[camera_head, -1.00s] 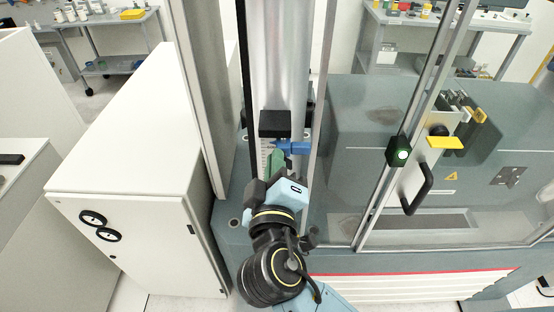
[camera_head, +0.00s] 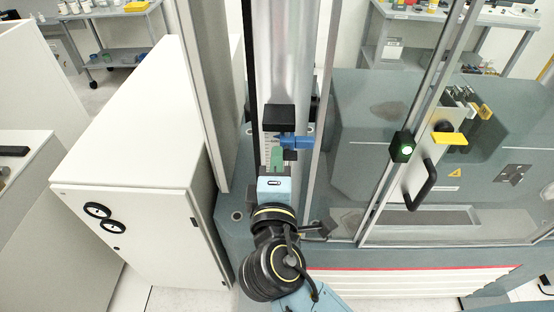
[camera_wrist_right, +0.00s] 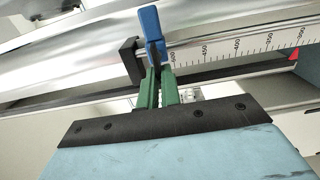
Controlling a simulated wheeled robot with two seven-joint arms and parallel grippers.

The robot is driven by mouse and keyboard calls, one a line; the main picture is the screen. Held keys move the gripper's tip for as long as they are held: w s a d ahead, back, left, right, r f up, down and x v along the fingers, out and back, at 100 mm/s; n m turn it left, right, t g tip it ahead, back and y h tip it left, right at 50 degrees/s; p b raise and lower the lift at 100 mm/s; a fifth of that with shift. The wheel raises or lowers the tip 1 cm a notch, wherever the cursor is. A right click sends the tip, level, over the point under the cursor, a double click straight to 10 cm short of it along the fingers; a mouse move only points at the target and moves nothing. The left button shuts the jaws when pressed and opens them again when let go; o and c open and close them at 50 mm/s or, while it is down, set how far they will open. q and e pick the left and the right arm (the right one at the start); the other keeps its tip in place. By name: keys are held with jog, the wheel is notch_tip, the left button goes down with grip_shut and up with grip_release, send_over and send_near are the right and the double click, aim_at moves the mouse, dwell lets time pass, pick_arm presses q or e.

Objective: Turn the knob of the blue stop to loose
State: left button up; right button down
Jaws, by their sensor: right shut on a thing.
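The blue stop (camera_head: 297,142) sits on the scale column, just below a black block (camera_head: 278,117). The fingers hide the gripped end, so the knob's setting cannot be read. My left gripper is not in view.
A ruled scale (camera_wrist_right: 235,50) with a red marker (camera_wrist_right: 294,53) runs beside the stop. A frame post (camera_head: 322,110) stands close to the right of the gripper. A glazed door with a black handle (camera_head: 421,188) is further right. A white cabinet (camera_head: 130,150) stands left.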

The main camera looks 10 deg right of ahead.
dwell(0.4)
jog(key=c, duration=1.6)
grip_release()
